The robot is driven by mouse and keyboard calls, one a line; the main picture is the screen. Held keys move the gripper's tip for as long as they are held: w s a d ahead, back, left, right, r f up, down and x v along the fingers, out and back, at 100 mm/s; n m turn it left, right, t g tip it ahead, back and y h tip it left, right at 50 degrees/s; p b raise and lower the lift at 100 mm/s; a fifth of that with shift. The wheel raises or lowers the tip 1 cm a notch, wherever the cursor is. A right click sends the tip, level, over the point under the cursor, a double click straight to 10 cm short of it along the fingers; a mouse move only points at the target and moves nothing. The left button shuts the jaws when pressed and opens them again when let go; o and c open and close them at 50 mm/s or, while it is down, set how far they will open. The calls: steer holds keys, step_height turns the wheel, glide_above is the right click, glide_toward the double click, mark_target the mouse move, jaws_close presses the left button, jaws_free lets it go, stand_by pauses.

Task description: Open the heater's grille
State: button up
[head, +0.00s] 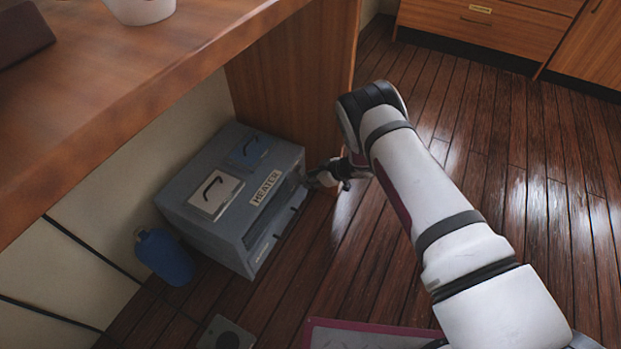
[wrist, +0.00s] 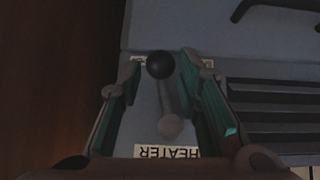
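The heater (head: 215,205) is a blue-grey box on the floor under the desk, with a HEATER label along its front top edge. My gripper (head: 335,178) is at the right end of its front. In the wrist view, a lever with a black ball knob (wrist: 160,65) stands out from the heater's face, between the two teal-padded fingers of my gripper (wrist: 161,78). The fingers are apart, with gaps on both sides of the lever. The grille's dark slats (wrist: 275,110) lie right of the fingers. In the head view the grille is seen too steeply to judge its state.
A wooden side panel (head: 300,75) stands close behind the heater's right end, and the desk top (head: 120,70) overhangs it. A grey box (head: 226,333) is on the floor in front. The floor to the right is clear.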

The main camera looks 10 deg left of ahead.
jaws_close()
steer(key=shift+w, duration=0.1)
steer(key=shift+w+d+r+n+t+h, duration=0.2)
steer(key=shift+n+t, duration=0.25)
steer(key=shift+t, duration=0.4)
steer(key=shift+w+d+r+n+t+h, duration=0.15)
steer(key=shift+w+n+t+h, duration=0.25)
steer(key=shift+t, duration=0.45)
steer(key=shift+o, duration=1.5)
jaws_free()
steer(key=shift+a, duration=0.1)
steer(key=v, duration=1.2)
